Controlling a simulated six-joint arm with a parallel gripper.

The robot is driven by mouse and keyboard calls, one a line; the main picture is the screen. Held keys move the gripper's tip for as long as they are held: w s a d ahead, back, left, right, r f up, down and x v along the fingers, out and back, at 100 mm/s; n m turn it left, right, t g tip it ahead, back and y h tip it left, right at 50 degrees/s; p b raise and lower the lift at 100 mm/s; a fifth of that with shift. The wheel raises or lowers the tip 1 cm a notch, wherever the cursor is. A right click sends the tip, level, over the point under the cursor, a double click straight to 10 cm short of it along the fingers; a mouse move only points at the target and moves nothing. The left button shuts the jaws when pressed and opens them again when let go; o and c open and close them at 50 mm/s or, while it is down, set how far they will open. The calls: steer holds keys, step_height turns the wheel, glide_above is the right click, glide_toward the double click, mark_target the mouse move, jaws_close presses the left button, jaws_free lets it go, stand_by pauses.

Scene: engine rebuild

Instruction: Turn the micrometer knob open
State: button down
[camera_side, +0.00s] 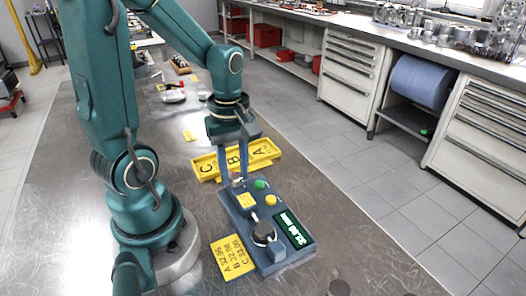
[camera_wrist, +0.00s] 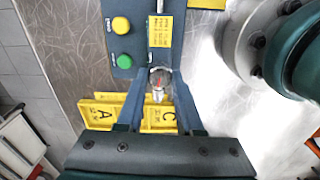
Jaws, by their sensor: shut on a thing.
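The micrometer is a blue-grey bench unit (camera_side: 232,207) with a lit green display (camera_side: 294,230), a green button (camera_side: 260,184), a yellow button (camera_side: 270,200) and a dark round part (camera_side: 263,233) at its near end. In the side view, my gripper (camera_side: 234,182) is at the unit's far end and largely hides the knob. The display digits are hard to read surely.
A yellow tray (camera_side: 206,175) marked C, B and A lies just behind the unit. A yellow card (camera_side: 232,257) with A, B and C values lies beside the unit's near left. Small tools and parts lie at the bench's far end. The bench's near right is mostly clear.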

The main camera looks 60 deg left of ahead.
mark_target(236, 176)
steer(key=m, duration=0.5)
steer(key=shift+m, duration=0.3)
steer(key=m, duration=1)
steer(key=shift+w+d+m, duration=0.1)
steer(key=shift+m, duration=0.3)
steer(key=m, duration=0.4)
steer(key=shift+m, duration=0.4)
steer(key=c, duration=0.5)
jaws_free()
steer(key=shift+c, duration=0.2)
steer(key=shift+r, duration=2.6)
